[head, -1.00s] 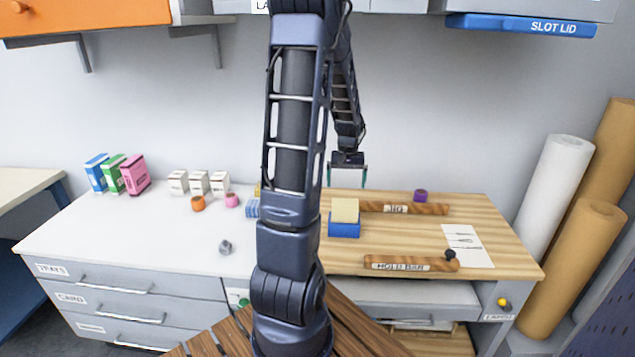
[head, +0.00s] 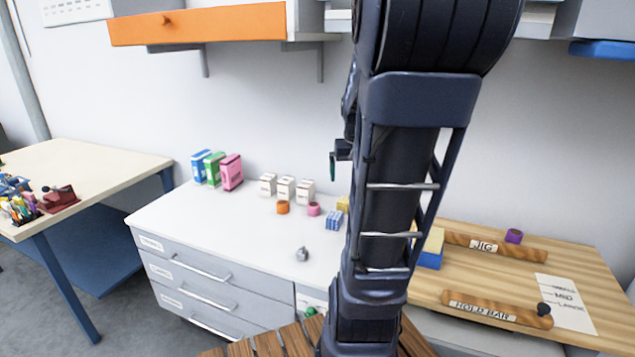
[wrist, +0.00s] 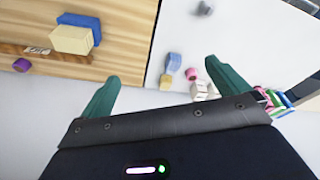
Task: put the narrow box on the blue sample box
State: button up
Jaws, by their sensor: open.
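The blue sample box (head: 430,260) stands on the wooden worktop, partly behind my arm in the head view. A pale yellow box (head: 434,241), apparently the narrow box, rests on top of it. In the wrist view the pale yellow box (wrist: 73,41) covers part of the blue box (wrist: 90,21) at the upper left. My gripper (wrist: 162,72) is open and empty, its green fingers apart, clear of both boxes. In the head view my gripper (head: 334,166) is high in front of the wall, left of the boxes and partly hidden by my arm.
The hold bar (head: 490,308) and jig bar (head: 490,246) lie on the worktop. The orange cabinet (head: 200,24) hangs above.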

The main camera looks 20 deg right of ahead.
jog(key=s+a+r+n+t, duration=0.1)
jog(key=s+a+r+n, duration=0.1)
jog(key=s+a, duration=0.2)
jog(key=s+a+r+n+t+y, duration=0.1)
jog(key=s+a, duration=0.4)
jog(key=a, duration=0.6)
jog(key=shift+r+n, duration=0.4)
jog(key=shift+r, duration=0.05)
